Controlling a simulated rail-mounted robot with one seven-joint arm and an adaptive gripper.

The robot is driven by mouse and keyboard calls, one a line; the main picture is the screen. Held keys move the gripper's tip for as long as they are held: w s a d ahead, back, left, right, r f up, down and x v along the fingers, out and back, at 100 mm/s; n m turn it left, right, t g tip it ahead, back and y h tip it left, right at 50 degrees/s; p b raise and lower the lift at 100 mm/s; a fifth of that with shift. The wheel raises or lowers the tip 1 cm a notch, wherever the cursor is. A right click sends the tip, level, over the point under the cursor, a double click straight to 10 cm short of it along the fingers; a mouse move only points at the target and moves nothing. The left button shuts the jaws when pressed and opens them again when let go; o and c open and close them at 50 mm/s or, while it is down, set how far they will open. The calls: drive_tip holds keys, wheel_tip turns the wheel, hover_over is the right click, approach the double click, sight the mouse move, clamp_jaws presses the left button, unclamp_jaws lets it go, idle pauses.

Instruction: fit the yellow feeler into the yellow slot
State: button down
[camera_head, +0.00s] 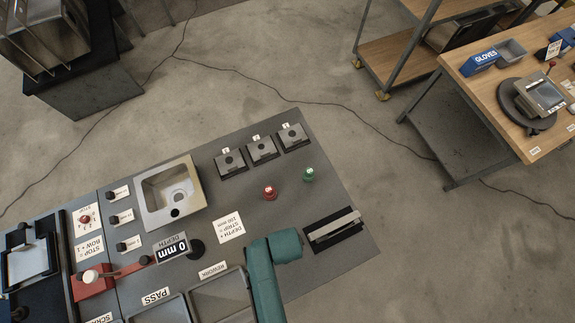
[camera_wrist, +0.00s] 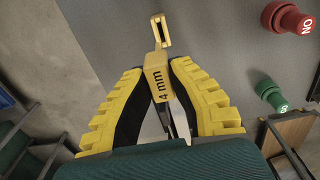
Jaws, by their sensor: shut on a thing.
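My gripper (camera_wrist: 157,66) has yellow ribbed fingers with black inner sides. Thin dark and pale strips show below the block between the fingers. In the head view, the gripper and feeler cannot be made out; my teal arm reaches over the bench's front right part. Three grey blocks on dark bases (camera_head: 262,149) stand in a row at the bench's back.
On the grey bench (camera_head: 335,185) stand a red button (camera_head: 269,192), a green button (camera_head: 308,174), a grey bar fixture (camera_head: 334,229), a sink (camera_head: 169,193) and a "0 mm" depth display (camera_head: 172,248). Trays lie in front. The bench's right edge drops to the floor.

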drive_tip(key=shift+a, duration=0.25)
wheel_tip(320, 180, down, 6)
drive_tip(key=b, duration=0.3)
drive_tip(key=shift+w+r+b, duration=0.1)
drive_tip(key=shift+r+b, duration=0.05)
drive_tip(key=shift+b, duration=0.2)
drive_tip(key=shift+p, duration=0.85)
idle(1.2)
drive_tip(key=shift+f+b, duration=1.85)
drive_tip(key=shift+f, duration=0.75)
drive_tip(key=c, duration=1)
unclamp_jaws()
drive_tip(key=shift+c, duration=0.2)
drive_tip(key=shift+r, duration=0.1)
wheel_tip(320, 180, up, 12)
drive_tip(key=shift+f, duration=0.1)
